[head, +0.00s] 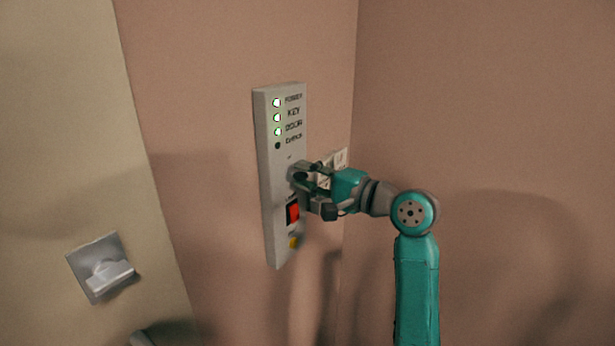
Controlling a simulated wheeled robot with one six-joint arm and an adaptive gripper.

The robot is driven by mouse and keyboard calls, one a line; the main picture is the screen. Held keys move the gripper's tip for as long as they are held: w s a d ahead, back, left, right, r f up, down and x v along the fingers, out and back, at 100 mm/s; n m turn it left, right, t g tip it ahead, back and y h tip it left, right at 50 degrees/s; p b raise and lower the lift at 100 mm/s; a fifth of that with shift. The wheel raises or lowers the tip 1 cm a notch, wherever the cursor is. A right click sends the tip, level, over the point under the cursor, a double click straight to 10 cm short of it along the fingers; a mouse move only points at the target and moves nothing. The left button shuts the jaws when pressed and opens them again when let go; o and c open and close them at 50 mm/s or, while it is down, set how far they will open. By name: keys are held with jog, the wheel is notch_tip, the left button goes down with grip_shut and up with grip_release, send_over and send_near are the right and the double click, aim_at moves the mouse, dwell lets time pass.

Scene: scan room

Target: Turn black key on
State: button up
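A tall grey control panel (268,185) is mounted on the pinkish wall. Three of its lamps glow: the top one, the one beside the KEY label (278,117), and the one beside the DOOR label. The fourth lamp (278,146) is dark. My gripper (302,188) is at the middle of the panel, around the key's place, coming from the right. A round grey lock part (297,170) shows beside its upper finger. The black key cannot be made out apart from the dark fingers, so I cannot tell its angle or whether the fingers hold it.
A red switch (293,212) is just below my gripper, with a yellow button (294,243) lower down. A pale wall plate (340,160) is behind the gripper, near the room corner. A beige door (70,150) with a metal handle (103,270) is at left.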

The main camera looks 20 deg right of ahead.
jog(key=v, duration=1.2)
jog(key=s+a+f+m+t+h, duration=0.1)
jog(key=s+a+f+h, duration=0.2)
jog(key=f, duration=1)
jog(key=s+f+m+t+h, duration=0.1)
jog(key=s+f+h, duration=0.25)
jog(key=f, duration=0.85)
jog(key=s+a+f+n+g+h, duration=0.15)
jog(key=s+f+h, duration=0.25)
jog(key=s+f, duration=0.8)
jog(key=s+a+r+n, duration=0.1)
jog(key=s+n, duration=0.4)
jog(key=s, duration=0.8)
jog(key=s+a+r+n, duration=0.1)
jog(key=s+n, duration=0.5)
jog(key=s, duration=0.7)
jog(key=shift+a+r, duration=0.25)
jog(key=shift+a, duration=0.4)
